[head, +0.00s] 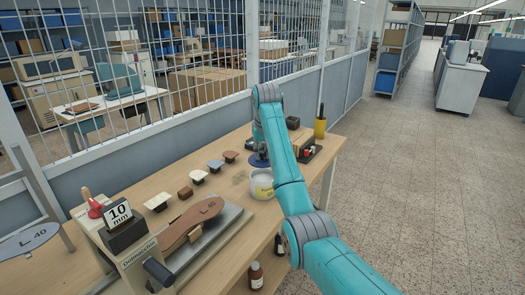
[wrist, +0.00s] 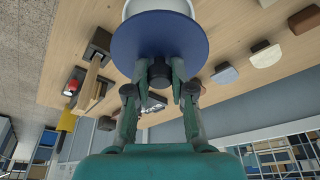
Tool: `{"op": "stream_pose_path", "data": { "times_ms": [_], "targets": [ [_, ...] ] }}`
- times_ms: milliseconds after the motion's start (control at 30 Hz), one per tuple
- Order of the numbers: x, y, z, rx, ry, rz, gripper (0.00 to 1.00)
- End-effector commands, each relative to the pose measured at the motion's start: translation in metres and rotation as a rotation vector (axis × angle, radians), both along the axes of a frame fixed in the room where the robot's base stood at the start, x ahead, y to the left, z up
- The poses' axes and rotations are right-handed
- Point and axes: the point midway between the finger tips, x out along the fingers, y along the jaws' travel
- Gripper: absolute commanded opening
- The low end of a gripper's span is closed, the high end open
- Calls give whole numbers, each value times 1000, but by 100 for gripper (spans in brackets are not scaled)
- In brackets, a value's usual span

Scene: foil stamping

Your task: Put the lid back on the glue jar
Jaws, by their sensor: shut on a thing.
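The glue jar (head: 261,188), white with a yellow label, stands on the bench left of my arm. The blue round lid (head: 258,160) shows just above the jar's mouth, partly hidden by my arm. In the wrist view the lid (wrist: 160,38) fills the top middle, with the white jar (wrist: 158,7) behind it. My gripper (wrist: 160,76) is shut on the dark knob of the lid. The lid looks a little above and slightly behind the jar; I cannot tell whether they touch.
A foil stamping press (head: 180,245) with a brown sole stands at the front left. Several small stamp blocks (head: 197,176) lie left of the jar. A mesh fence (head: 200,50) runs behind.

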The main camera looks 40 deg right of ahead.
Motion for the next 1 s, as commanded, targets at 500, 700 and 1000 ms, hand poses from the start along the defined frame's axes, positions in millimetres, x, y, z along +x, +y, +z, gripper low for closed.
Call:
{"op": "stream_pose_path", "data": {
  "times_ms": [500,700,1000],
  "targets": [
    [0,0,-43,0,0,0,0],
    [0,0,-50,0,-1,0,0],
    [0,0,-51,0,-1,0,0]
  ]
}}
